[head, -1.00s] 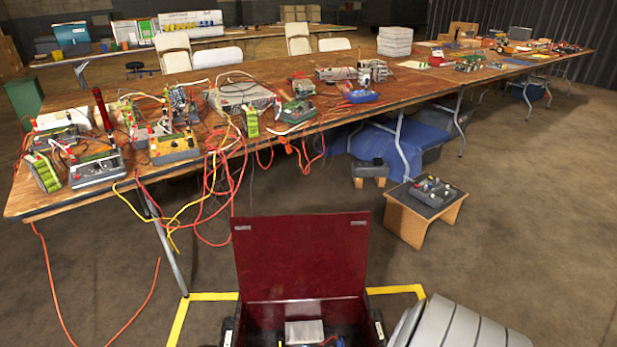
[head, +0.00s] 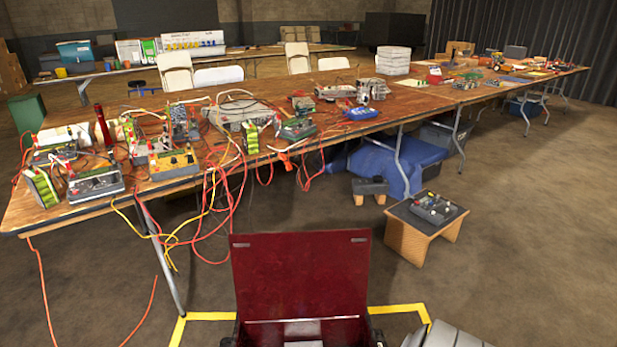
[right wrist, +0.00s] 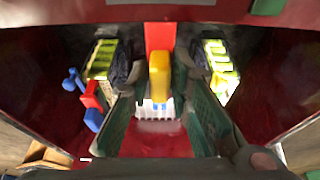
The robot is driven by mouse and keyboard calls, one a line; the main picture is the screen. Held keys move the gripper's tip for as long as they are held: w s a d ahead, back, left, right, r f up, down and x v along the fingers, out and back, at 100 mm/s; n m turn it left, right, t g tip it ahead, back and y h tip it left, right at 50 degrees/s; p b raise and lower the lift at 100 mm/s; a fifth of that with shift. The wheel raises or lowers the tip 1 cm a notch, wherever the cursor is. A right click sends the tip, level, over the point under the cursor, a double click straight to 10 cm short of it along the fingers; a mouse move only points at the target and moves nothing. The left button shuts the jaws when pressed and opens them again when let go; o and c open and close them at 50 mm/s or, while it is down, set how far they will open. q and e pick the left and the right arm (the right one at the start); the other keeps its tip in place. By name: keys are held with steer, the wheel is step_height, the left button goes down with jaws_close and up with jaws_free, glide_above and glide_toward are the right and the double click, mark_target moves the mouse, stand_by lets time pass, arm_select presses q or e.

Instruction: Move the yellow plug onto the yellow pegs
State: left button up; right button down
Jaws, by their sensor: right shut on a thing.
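The yellow plug (right wrist: 160,75) sits between the two green fingers of my right gripper (right wrist: 159,98) in the right wrist view, and the gripper is shut on it. It is held inside the dark red box, whose raised lid (head: 300,272) shows at the bottom of the head view. A red block (right wrist: 160,37) is just beyond the plug. I cannot make out the yellow pegs; the fingers and plug cover part of the box floor. My left gripper is in neither current view.
Yellow-green battery packs (right wrist: 102,60) and (right wrist: 220,58) stand on both sides of the plug. A blue piece (right wrist: 73,79) and a small red block (right wrist: 93,95) lie left. A cluttered wooden table (head: 205,186) stands behind the box, with a low stool (head: 408,240) at right.

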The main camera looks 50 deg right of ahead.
steer(key=shift+f+b, duration=0.75)
steer(key=shift+f, duration=0.15)
steer(key=c, duration=1.4)
jaws_free()
steer(key=shift+r, duration=0.1)
steer(key=v, duration=1.2)
